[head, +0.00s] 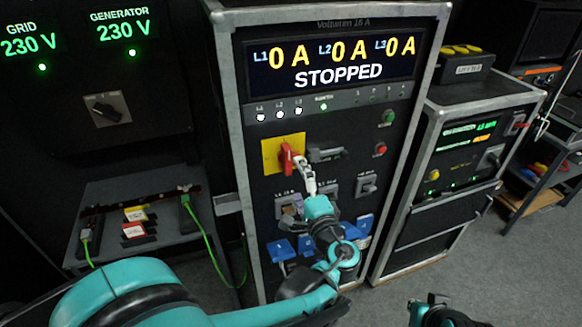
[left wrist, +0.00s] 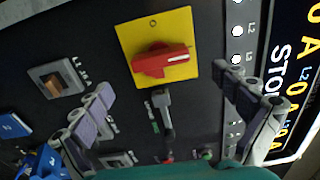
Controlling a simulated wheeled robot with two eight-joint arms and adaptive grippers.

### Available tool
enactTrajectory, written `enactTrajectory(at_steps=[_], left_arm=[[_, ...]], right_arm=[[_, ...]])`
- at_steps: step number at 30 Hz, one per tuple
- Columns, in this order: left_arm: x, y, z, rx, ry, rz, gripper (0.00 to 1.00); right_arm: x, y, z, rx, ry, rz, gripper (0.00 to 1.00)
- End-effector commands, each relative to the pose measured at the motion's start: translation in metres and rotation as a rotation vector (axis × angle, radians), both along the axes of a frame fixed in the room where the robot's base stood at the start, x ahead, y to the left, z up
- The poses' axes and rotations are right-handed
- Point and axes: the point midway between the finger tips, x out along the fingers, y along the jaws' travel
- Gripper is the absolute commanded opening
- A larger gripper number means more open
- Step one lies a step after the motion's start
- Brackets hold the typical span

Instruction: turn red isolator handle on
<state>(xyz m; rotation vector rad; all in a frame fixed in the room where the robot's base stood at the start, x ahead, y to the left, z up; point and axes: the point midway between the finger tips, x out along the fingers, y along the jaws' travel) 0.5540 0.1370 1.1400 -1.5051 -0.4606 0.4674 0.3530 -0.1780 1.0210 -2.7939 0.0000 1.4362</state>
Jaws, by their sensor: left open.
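The red isolator handle (head: 286,158) sits on a yellow square plate (head: 269,154) on the front of the tall rack, and stands about upright on the panel. In the left wrist view the red handle (left wrist: 163,60) lies across the yellow plate (left wrist: 185,27), which bears a small round mark. My left gripper (head: 304,174) is just in front of the panel, beside and below the handle. In the left wrist view my left gripper (left wrist: 166,86) has its fingers spread wide, with the handle between and beyond them. Part of my right gripper (head: 435,312) shows at the bottom edge.
The rack's display (head: 335,62) reads 0 A on three lines and STOPPED. Blue connectors (head: 281,250) sit low on the panel. A black latch-like fitting (left wrist: 163,108) is beside the yellow plate. A smaller rack (head: 455,165) stands right; a shelf with green cables (head: 204,232) is left.

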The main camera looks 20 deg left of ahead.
Motion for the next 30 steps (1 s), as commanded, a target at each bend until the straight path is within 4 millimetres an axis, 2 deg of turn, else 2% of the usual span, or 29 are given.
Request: enactTrajectory(at_steps=[3, 9, 23, 26, 29, 30], left_arm=[[-0.018, -0.013, 0.0, 0.0, 0.0, -0.004, 0.98], [-0.033, -0.023, 0.0, 0.0, 0.0, -0.002, 0.98], [-0.034, -0.023, 0.0, 0.0, 0.0, 0.001, 0.98], [-0.035, -0.018, -0.002, -0.016, 0.011, 0.006, 0.98], [-0.04, 0.003, -0.014, -0.098, 0.063, 0.032, 0.98], [-0.045, 0.017, -0.022, -0.157, 0.096, 0.05, 0.98]], right_arm=[[0.0, 0.0, 0.0, 0.0, 0.0, 0.0, 0.0], [0.0, 0.0, 0.0, 0.0, 0.0, 0.0, 0.0], [0.0, 0.0, 0.0, 0.0, 0.0, 0.0, 0.0], [0.0, 0.0, 0.0, 0.0, 0.0, 0.0, 0.0], [0.0, 0.0, 0.0, 0.0, 0.0, 0.0, 0.0], [0.0, 0.0, 0.0, 0.0, 0.0, 0.0, 0.0]])
